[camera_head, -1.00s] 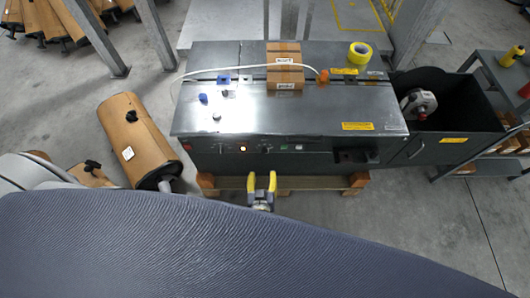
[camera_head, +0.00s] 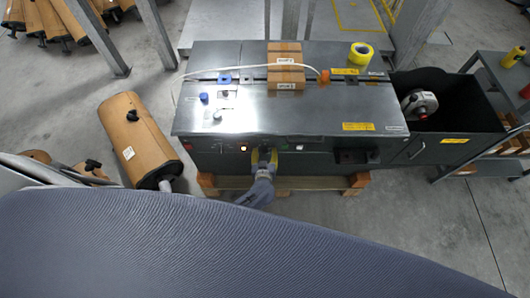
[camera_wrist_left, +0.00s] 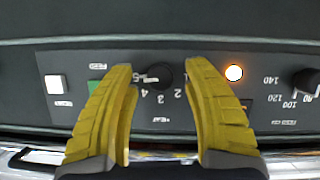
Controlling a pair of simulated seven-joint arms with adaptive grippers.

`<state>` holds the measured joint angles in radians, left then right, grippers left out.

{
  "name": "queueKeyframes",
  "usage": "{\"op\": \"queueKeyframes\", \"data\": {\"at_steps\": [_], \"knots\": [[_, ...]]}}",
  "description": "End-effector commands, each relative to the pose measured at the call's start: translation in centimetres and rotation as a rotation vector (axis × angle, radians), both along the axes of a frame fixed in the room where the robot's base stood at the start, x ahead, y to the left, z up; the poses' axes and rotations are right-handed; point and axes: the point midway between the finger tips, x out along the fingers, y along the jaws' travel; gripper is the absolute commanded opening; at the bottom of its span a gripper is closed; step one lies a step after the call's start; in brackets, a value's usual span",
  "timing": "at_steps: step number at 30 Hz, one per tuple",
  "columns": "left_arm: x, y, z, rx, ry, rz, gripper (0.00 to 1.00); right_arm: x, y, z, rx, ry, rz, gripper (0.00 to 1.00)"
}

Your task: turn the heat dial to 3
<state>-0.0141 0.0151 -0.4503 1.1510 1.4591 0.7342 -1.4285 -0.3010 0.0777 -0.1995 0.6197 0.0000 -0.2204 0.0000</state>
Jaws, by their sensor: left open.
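The heat dial (camera_wrist_left: 160,74) is a black round knob on the dark front panel, with 2, 3, 4 and 5 legible around it in the left wrist view. I cannot tell for sure which number its pointer faces. My left gripper (camera_wrist_left: 164,72) has yellow fingers, open on either side of the dial; contact cannot be made out. In the head view my left gripper (camera_head: 263,160) is at the machine's front panel and hides the dial. My right gripper is not in view.
A lit orange lamp (camera_wrist_left: 234,72) and a second black dial (camera_wrist_left: 305,80) marked 80 to 140 are to the right in the wrist view. A green button (camera_wrist_left: 97,88) and a white button (camera_wrist_left: 55,84) are to the left. A wooden pallet (camera_head: 300,183) lies under the machine.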

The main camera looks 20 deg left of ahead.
Motion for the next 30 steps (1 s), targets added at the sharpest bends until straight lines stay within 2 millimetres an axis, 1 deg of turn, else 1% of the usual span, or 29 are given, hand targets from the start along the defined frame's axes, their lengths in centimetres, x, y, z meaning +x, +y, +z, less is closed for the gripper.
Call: {"op": "queueKeyframes", "data": {"at_steps": [6, 14, 15, 27, 28, 30], "knots": [[0.51, 0.16, -0.22, 0.001, 0.0, 0.0, 0.5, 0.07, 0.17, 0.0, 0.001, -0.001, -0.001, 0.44], [0.52, 0.18, -0.24, 0.001, 0.0, 0.0, 0.5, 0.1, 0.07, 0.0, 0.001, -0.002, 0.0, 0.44], [0.52, 0.18, -0.24, 0.001, 0.0, 0.0, 0.49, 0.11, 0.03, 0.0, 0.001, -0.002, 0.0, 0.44], [0.51, 0.19, -0.24, 0.001, 0.0, 0.001, 0.02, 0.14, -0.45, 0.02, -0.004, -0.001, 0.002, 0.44], [0.51, 0.19, -0.24, 0.001, 0.0, 0.001, 0.0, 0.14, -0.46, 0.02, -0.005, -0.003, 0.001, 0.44], [0.5, 0.18, -0.24, 0.001, 0.0, 0.0, 0.0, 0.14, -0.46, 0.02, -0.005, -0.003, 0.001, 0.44]]}}
